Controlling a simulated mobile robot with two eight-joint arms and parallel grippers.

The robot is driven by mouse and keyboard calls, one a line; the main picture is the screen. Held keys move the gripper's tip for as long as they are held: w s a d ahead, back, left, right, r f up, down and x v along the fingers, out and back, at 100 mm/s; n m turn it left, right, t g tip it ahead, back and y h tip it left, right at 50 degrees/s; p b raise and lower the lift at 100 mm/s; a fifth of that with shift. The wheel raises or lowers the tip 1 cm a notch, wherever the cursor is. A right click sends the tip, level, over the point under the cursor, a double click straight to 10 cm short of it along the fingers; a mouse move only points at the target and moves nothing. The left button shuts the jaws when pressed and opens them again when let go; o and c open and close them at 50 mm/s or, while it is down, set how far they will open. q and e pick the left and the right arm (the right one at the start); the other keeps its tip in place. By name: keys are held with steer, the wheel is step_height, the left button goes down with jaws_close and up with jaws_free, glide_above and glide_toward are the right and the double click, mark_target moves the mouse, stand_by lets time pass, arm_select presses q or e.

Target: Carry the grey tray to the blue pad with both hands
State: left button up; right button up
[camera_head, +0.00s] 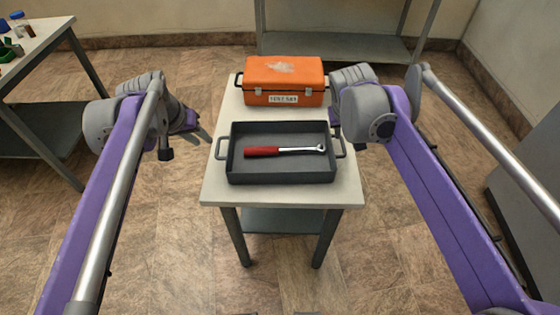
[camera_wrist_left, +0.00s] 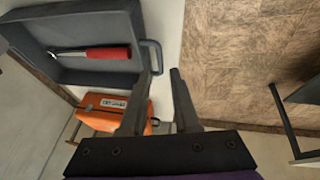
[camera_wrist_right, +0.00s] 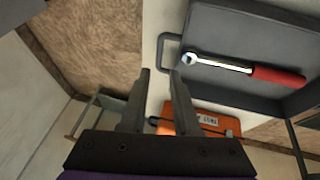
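The grey tray (camera_head: 282,178) rests flat on a small white-topped table, with a loop handle at each short end. A red-handled ratchet wrench (camera_head: 285,150) lies inside it. My left gripper (camera_head: 204,134) is off the tray's left end; in the left wrist view its fingers (camera_wrist_left: 162,72) are apart, with the left handle (camera_wrist_left: 154,56) just past their tips. My right gripper's fingers (camera_wrist_right: 160,71) are also apart and empty, near the right handle (camera_wrist_right: 168,50); in the head view its arm mostly hides them. I see no blue pad in these views.
An orange toolbox (camera_head: 284,82) stands behind the tray on the same white table (camera_head: 226,194). Another table (camera_head: 38,38) with small items is at the far left. A grey shelf (camera_head: 335,46) stands behind, and a grey cabinet (camera_head: 530,180) at right. Floor in front is clear.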

mark_target(217, 149)
arm_select(q)
steer(key=shift+w, duration=0.3)
arm_select(e)
steer(key=shift+w+d, duration=0.1)
steer(key=shift+w, duration=0.25)
